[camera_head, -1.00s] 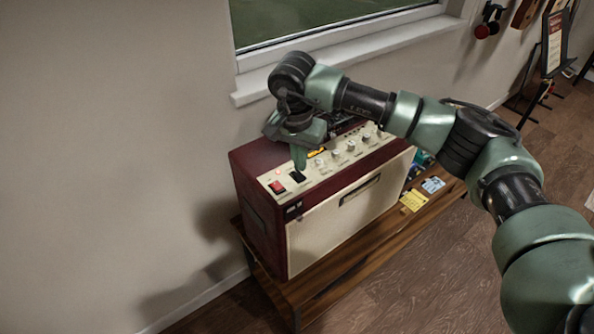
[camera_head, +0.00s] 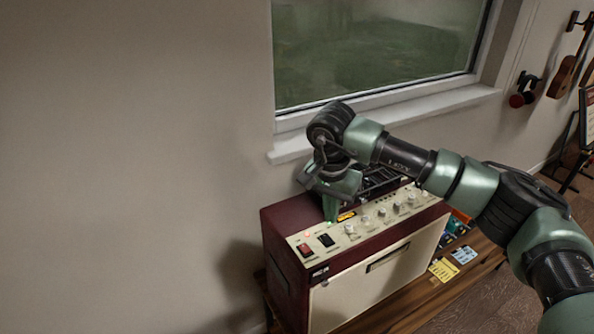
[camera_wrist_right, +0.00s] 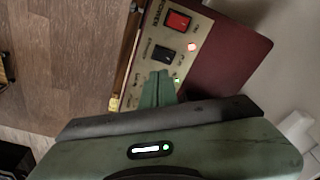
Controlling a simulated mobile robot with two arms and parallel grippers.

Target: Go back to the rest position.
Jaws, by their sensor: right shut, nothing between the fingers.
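My right gripper (camera_head: 330,208) is shut and empty. Its fingertips point down just above the control panel of the dark red amplifier (camera_head: 286,219), beside the black switch (camera_head: 326,240). I cannot tell whether they touch the panel. In the right wrist view the closed fingers (camera_wrist_right: 157,88) show near the black switch (camera_wrist_right: 165,54), with the red switch (camera_wrist_right: 177,20) and a lit red lamp (camera_wrist_right: 191,47) beyond. My left gripper is not in view.
The amplifier stands on a wooden bench (camera_head: 395,318) against the wall, below a window sill (camera_head: 440,108). Yellow and blue cards (camera_head: 444,269) lie on the bench to the right. Guitars (camera_head: 568,70) hang at the far right.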

